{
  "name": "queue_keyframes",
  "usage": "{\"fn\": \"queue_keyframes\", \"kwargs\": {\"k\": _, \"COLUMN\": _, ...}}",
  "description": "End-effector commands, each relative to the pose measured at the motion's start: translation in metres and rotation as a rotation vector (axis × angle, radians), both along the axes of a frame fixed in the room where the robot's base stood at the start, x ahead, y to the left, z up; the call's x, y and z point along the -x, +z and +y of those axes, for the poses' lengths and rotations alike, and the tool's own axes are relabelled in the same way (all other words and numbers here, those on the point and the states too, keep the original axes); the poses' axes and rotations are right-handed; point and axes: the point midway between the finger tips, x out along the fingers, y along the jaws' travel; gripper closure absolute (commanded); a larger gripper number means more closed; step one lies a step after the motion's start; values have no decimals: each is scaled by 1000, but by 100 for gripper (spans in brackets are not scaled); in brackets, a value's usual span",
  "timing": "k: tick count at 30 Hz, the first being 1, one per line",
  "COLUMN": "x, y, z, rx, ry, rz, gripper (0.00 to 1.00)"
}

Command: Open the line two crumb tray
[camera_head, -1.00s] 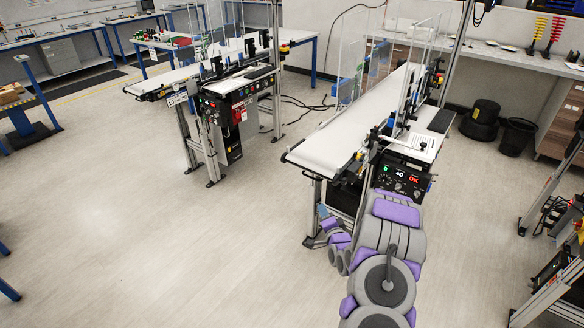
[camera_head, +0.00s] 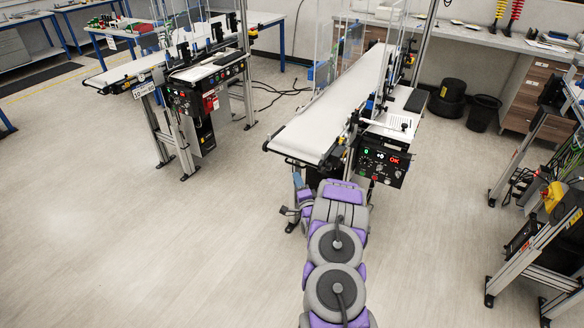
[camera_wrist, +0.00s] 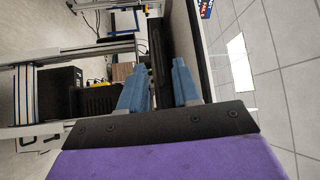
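My purple and grey arm reaches toward this near end, and my gripper is mostly hidden there. In the wrist view my gripper (camera_wrist: 160,85) shows two blue fingers, apart. A dark upright slab (camera_wrist: 160,45) shows between and beyond them; contact cannot be told. Nothing is clearly held.
A second conveyor (camera_head: 150,65) with its own control panel stands at the left. A black bin (camera_head: 483,112) and a drawer cabinet (camera_head: 540,93) stand at the back right. A metal frame (camera_head: 540,240) stands at the right. The floor at front left is clear.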

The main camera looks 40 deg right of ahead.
Motion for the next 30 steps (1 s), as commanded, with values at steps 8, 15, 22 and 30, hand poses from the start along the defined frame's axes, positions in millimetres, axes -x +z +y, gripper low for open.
{"fn": "queue_keyframes", "kwargs": {"k": 8, "x": -43, "y": 2, "z": -23, "rx": -2, "ry": -1, "rz": -2, "gripper": 68}}
{"fn": "queue_keyframes", "kwargs": {"k": 15, "x": -70, "y": 8, "z": -31, "rx": 0, "ry": -1, "rz": 0, "gripper": 68}}
{"fn": "queue_keyframes", "kwargs": {"k": 22, "x": -81, "y": 11, "z": -33, "rx": -1, "ry": -2, "rz": -1, "gripper": 68}}
{"fn": "queue_keyframes", "kwargs": {"k": 30, "x": -82, "y": 10, "z": -39, "rx": -5, "ry": -2, "rz": -1, "gripper": 68}}
